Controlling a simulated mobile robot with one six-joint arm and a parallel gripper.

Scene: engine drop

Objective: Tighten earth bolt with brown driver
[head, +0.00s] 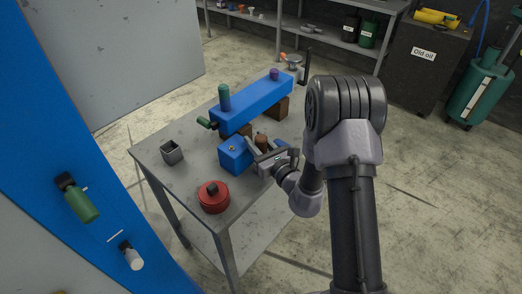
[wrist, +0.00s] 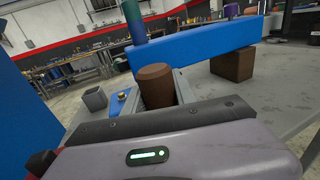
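The brown driver (wrist: 156,86) stands upright between the fingers of my gripper (wrist: 158,98), its handle filling the gap between them. In the head view the brown handle (head: 261,140) shows above my gripper (head: 265,151), beside the blue block (head: 232,160). A brass bolt (head: 233,148) sits on top of that block, left of the driver; it also shows in the wrist view (wrist: 121,95). No label on the bolt can be read. The driver's lower end is hidden.
A long blue bar (head: 252,99) with a green cylinder (head: 223,98) lies on brown blocks (head: 277,107) behind. A grey open box (head: 172,152) and a red round container (head: 213,198) stand on the grey table (head: 187,190). A blue panel (head: 40,130) is at left.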

